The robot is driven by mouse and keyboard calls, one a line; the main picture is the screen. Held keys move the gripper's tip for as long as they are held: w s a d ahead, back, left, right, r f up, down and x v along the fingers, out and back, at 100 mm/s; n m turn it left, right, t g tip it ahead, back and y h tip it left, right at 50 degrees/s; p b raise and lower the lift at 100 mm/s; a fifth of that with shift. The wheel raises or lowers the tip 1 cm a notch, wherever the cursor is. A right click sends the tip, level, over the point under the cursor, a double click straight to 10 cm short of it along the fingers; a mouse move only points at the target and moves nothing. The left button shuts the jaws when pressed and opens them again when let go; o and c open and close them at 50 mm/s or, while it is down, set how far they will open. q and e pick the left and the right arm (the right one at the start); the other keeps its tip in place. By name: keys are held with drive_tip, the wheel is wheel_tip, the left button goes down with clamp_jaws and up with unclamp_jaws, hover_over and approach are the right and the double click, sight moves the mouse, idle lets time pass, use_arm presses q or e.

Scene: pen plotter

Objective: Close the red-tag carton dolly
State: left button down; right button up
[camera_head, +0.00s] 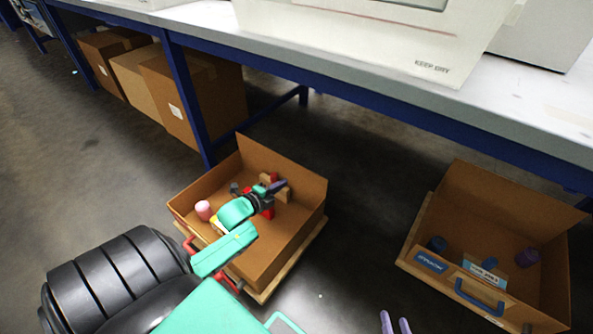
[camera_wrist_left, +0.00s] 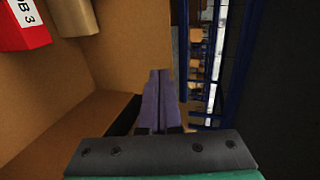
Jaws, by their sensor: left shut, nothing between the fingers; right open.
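The carton dolly with a red handle (camera_head: 187,245) stands on the floor at centre left. Its open brown carton (camera_head: 292,249) has a back flap (camera_head: 283,167) standing up. No red tag shows; my arm covers part of the front. Inside are a pink cylinder (camera_head: 203,210), a red item (camera_head: 269,211) and a tan block (camera_head: 284,192). My left gripper (camera_head: 279,185) is shut and empty over the carton, near the back flap. In the left wrist view its fingers (camera_wrist_left: 159,80) are together beside cardboard. A red labelled item (camera_wrist_left: 22,24) shows there. My right gripper (camera_head: 395,324) is open at the bottom edge.
A second open carton dolly (camera_head: 560,270) with a blue handle (camera_head: 480,296) and blue label stands at right. A blue-framed bench (camera_head: 400,100) runs behind, with brown boxes (camera_head: 190,95) below it. Floor between the dollies is clear.

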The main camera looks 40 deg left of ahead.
sight(302, 169)
use_arm(q)
drive_tip(key=b+x, duration=0.2)
drive_tip(key=x, duration=0.2)
drive_tip(key=b+x, duration=0.2)
drive_tip(key=x, duration=0.2)
drive_tip(key=shift+w+a+r, duration=0.1)
drive_tip(key=shift+w+r, duration=0.25)
drive_tip(key=shift+w, duration=0.15)
use_arm(e)
drive_tip(key=shift+m+t, duration=0.3)
drive_tip(key=shift+t, duration=0.4)
drive_tip(key=f, duration=0.3)
drive_tip(key=w+f, duration=0.1)
drive_tip(key=f, duration=0.1)
use_arm(q)
drive_tip(key=shift+r, duration=0.1)
